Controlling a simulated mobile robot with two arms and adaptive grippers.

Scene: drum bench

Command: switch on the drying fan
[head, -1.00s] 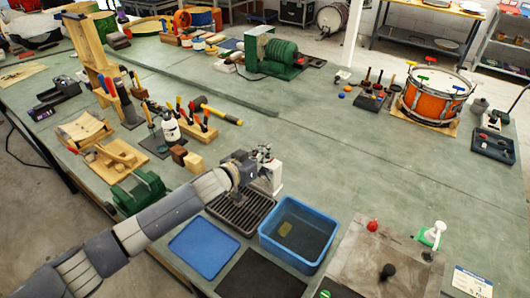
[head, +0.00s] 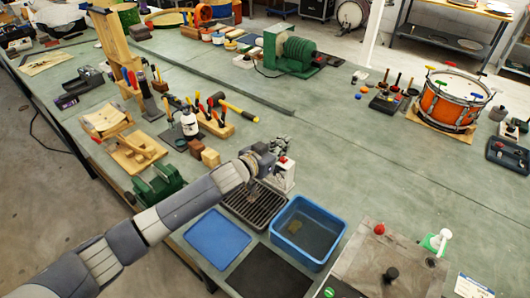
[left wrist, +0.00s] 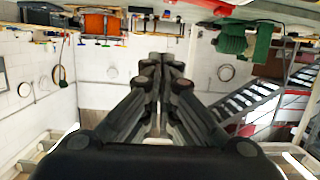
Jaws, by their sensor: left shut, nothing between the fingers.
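My left gripper (head: 277,145) is in the middle of the head view, just above and beside a small pale machine (head: 284,178) with a red part on top. I cannot tell whether they touch. In the left wrist view its dark fingers (left wrist: 160,65) are together with nothing between them. No drying fan shows clearly as such. A green machine with a ribbed round body (head: 300,57) stands farther back on the bench; it also shows in the left wrist view (left wrist: 232,42). No switch can be made out on it. My right gripper is not in view.
A slatted dark tray (head: 252,208), a blue bin (head: 303,258) and a blue mat (head: 217,244) lie near my left arm. Hammer and tools in a wooden rack (head: 217,128) stand left. An orange drum (head: 447,108) is at right. The middle of the bench (head: 370,160) is clear.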

